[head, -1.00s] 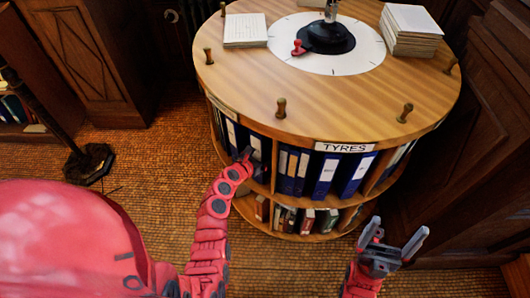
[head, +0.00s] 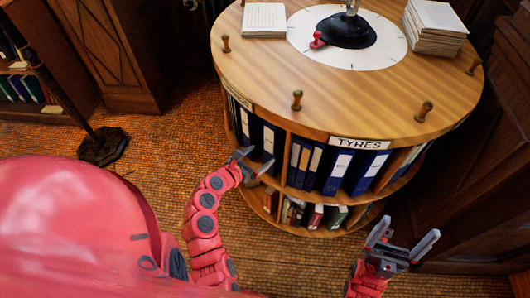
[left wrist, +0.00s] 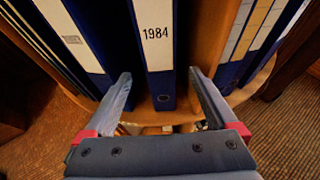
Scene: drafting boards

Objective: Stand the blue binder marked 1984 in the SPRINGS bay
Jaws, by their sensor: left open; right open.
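The blue binder marked 1984 (left wrist: 157,40) stands upright in a bay of the round wooden bookcase, beside a wooden divider. In the left wrist view it is between my open left fingers (left wrist: 160,78), with a finger to each side; contact cannot be told. In the head view my left gripper (head: 254,164) is in front of this bay and partly hides the binder (head: 269,138). My right gripper (head: 400,250) is open and empty, low at the right. The sign over the left bay (head: 238,97) is too oblique to read. No SPRINGS sign is readable.
The bay to the right is marked TYRES (head: 360,144) and holds several blue binders (head: 337,168). A lower shelf holds books (head: 316,216). Papers, wooden knobs and a black stand (head: 345,30) are on the top. A dark post on a base (head: 102,147) stands at left. The floor between is clear.

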